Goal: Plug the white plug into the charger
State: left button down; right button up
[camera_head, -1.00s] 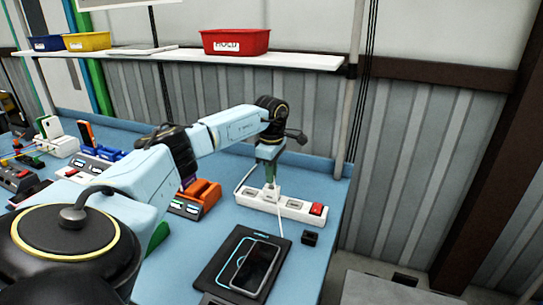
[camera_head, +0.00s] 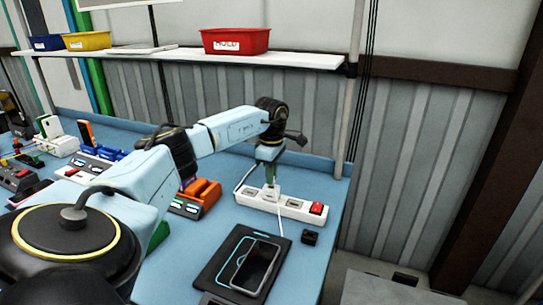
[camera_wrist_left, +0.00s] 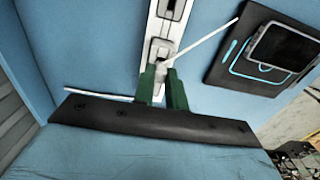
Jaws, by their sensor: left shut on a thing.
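My left gripper (camera_head: 270,182) points down over the white power strip (camera_head: 292,208), its green fingers shut on the white plug (camera_head: 271,192). In the left wrist view the fingers (camera_wrist_left: 162,88) close on the plug (camera_wrist_left: 160,52), which stands over the strip (camera_wrist_left: 171,30). The plug is at or just above a socket; I cannot tell whether its pins are in. A white cord (camera_head: 242,178) runs from it. A black charging pad (camera_head: 225,258) with a phone (camera_head: 257,266) on it lies in front of the strip. My right gripper is out of view.
The strip has a red switch (camera_head: 316,208) at its right end. A small black block (camera_head: 310,237) lies beside the pad. An orange device (camera_head: 202,191) and other chargers stand to the left. A shelf with a red bin (camera_head: 236,41) hangs behind.

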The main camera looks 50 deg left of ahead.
pick_arm(q)
jog(key=shift+f, duration=0.45)
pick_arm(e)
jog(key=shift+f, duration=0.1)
pick_arm(q)
jog(key=c, duration=0.9)
grip_release()
jog(key=shift+r, duration=0.1)
jog(key=shift+c, duration=0.2)
jog(key=shift+r+p, duration=0.8)
jog(key=shift+r, duration=0.4)
notch_tip(320, 180, up, 5)
jog(key=p, duration=0.5)
jog(key=shift+f, duration=0.15)
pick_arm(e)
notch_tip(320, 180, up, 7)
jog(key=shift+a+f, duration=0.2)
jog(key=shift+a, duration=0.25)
